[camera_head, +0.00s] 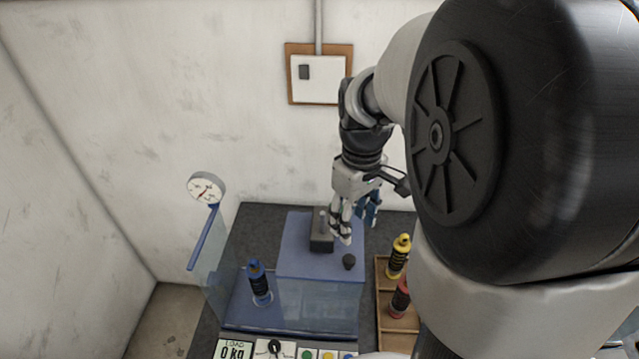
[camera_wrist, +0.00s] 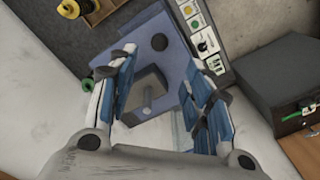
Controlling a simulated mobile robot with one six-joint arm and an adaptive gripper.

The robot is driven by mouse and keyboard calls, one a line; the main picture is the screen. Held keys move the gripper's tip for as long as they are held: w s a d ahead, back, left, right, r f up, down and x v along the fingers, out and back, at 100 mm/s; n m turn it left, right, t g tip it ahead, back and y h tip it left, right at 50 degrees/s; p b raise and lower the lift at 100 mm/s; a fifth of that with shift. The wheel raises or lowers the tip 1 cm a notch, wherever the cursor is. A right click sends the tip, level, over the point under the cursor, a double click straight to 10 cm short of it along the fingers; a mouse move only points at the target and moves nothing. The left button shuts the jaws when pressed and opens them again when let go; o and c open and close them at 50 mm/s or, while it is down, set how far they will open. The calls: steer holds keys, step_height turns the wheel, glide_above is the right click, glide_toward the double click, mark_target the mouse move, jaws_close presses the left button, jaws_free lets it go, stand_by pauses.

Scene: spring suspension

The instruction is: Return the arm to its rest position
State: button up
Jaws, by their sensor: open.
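My arm reaches over the table from the right in the head view. My gripper (camera_head: 354,215) points down above the blue plate (camera_head: 300,265), close to a dark block with a thin upright pin (camera_head: 321,242). In the wrist view my gripper (camera_wrist: 165,75) has its blue-padded fingers spread wide, with nothing between them. The dark block (camera_wrist: 140,95) and its pin show below, beyond the fingers. Whether the fingers touch anything cannot be told, but a gap shows around the block in the wrist view.
A blue-and-black spring unit (camera_head: 260,283) stands behind clear panels at the left. Yellow (camera_head: 399,257) and red (camera_head: 400,299) units stand in a wooden tray (camera_head: 383,325). A round gauge (camera_head: 206,188) stands at the left; a wall box (camera_head: 318,80) is behind.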

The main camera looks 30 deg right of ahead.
stand_by(0.3)
steer(key=s+a+f+m+t+b, duration=0.1)
steer(key=s+a+f+t+b, duration=0.1)
steer(key=s+a+f+b, duration=0.3)
steer(key=s+a+f+t+b, duration=0.2)
steer(key=s+a+f+b, duration=0.3)
steer(key=a+f+b, duration=0.6)
steer(key=b, duration=0.6)
steer(key=shift+f+m+t, duration=0.15)
steer(key=shift+m+t, duration=0.15)
steer(key=shift+m, duration=0.1)
